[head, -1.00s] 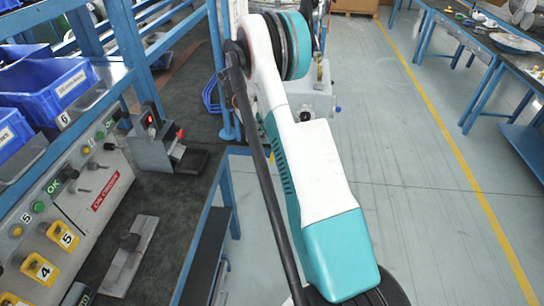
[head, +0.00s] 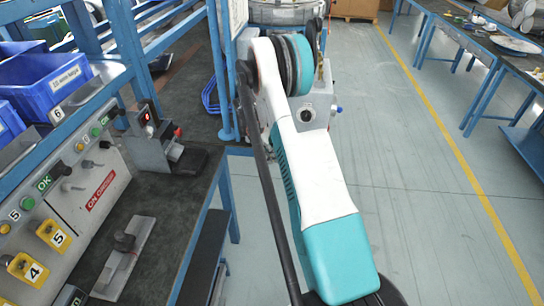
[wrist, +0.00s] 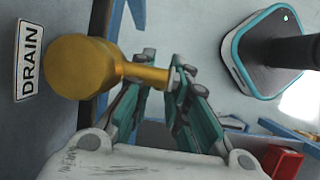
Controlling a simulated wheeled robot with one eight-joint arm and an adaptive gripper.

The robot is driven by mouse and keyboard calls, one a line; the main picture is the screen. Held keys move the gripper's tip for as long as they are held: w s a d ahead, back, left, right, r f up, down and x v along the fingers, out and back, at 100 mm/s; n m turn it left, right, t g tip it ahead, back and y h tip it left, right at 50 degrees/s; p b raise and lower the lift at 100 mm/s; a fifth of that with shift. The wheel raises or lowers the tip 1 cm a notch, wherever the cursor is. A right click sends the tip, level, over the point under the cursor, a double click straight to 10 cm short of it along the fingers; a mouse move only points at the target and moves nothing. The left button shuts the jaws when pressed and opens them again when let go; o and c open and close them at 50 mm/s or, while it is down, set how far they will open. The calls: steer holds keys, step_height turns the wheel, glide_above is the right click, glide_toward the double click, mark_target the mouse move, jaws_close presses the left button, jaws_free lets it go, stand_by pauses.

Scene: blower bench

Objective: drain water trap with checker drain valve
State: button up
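In the wrist view a brass drain valve (wrist: 82,68), with a round knob-like body and a narrower stem ending in a small flange, stands beside a DRAIN label (wrist: 30,60). My gripper (wrist: 163,72) is open. Its two teal fingers are apart, with a gap visible between them. The brass stem crosses in front of the left finger and its flanged end lies close to the right fingertip. I cannot tell whether they touch. In the head view my arm hides the gripper. A grey tester box (head: 308,108) stands behind the arm, with a small brass part (head: 319,72) on top.
A workbench with a control panel (head: 75,185) and blue bins (head: 48,82) lies at left. A blue upright post (head: 222,75) stands near the arm. The floor (head: 420,170) at right is clear up to the far tables (head: 490,50). A red block (wrist: 282,162) shows in the wrist view.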

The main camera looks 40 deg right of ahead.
jaws_close()
steer(key=shift+w+a+r+t+y, duration=0.15)
steer(key=shift+t+y, duration=0.45)
steer(key=shift+w+a+t+y, duration=0.15)
steer(key=shift+w+t+y, duration=0.1)
steer(key=shift+t+y, duration=0.2)
jaws_free()
steer(key=shift+r, duration=0.15)
